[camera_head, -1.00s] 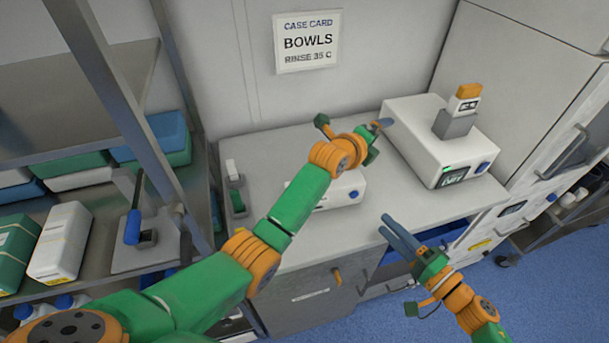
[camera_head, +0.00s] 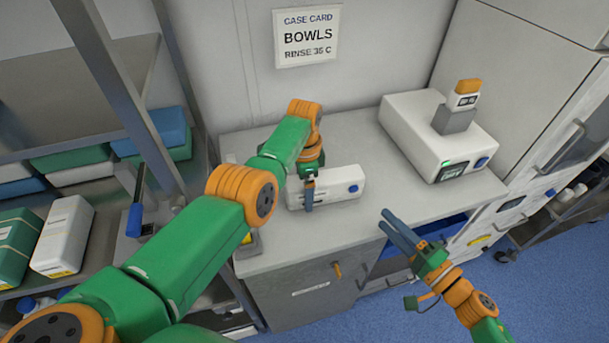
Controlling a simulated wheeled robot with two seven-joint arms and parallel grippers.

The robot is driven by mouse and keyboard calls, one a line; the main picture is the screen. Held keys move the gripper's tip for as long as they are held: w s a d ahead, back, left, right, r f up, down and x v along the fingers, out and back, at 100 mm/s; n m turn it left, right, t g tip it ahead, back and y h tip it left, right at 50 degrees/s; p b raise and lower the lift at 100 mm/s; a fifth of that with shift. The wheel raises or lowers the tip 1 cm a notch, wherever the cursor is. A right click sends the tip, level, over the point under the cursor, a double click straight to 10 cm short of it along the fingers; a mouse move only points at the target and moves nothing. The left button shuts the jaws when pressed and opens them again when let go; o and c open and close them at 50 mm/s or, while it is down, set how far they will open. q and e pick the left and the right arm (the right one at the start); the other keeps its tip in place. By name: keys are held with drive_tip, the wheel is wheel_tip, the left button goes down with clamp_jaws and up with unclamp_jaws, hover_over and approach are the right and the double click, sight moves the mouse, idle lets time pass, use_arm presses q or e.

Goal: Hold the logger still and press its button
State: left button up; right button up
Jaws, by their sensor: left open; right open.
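A small white box (camera_head: 335,184) with a blue button (camera_head: 353,189) on its front right lies on the counter; it fits the logger, though no readable label confirms this. My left gripper (camera_head: 309,196) points down over its left part, hiding some of it; I cannot tell whether the fingers touch it. It is open. My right gripper (camera_head: 393,224) is open and empty at the counter's front edge, to the right of and below the box, apart from it.
A larger white unit (camera_head: 420,125) with a green-lit display and blue knob stands at the back right, carrying an orange-topped handheld device (camera_head: 465,95) in a grey holder. A shelf rack (camera_head: 100,200) stands left. The counter (camera_head: 400,195) is clear between box and unit.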

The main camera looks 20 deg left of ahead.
use_arm(q)
drive_tip(key=shift+a+f, duration=0.1)
drive_tip(key=shift+f, duration=0.55)
clamp_jaws()
use_arm(e)
clamp_jaws()
idle(1.5)
drive_tip(key=m+t+h, duration=0.3)
drive_tip(key=m+h, duration=0.2)
drive_tip(key=h, duration=0.1)
approach(358, 193)
drive_tip(key=shift+w+a+r, duration=0.25)
drive_tip(key=shift+a+r, duration=0.35)
drive_tip(key=shift+a, duration=0.1)
drive_tip(key=s+d+m+g+h, duration=0.1)
drive_tip(key=s+m+h, duration=0.3)
drive_tip(key=m+h, duration=0.15)
drive_tip(key=shift+h, duration=0.45)
drive_tip(key=w+a, duration=0.1)
drive_tip(key=w, duration=0.1)
drive_tip(key=w+a, duration=0.1)
drive_tip(key=w, duration=0.1)
drive_tip(key=w+a, duration=0.2)
drive_tip(key=w, duration=0.1)
drive_tip(key=shift+f, duration=0.1)
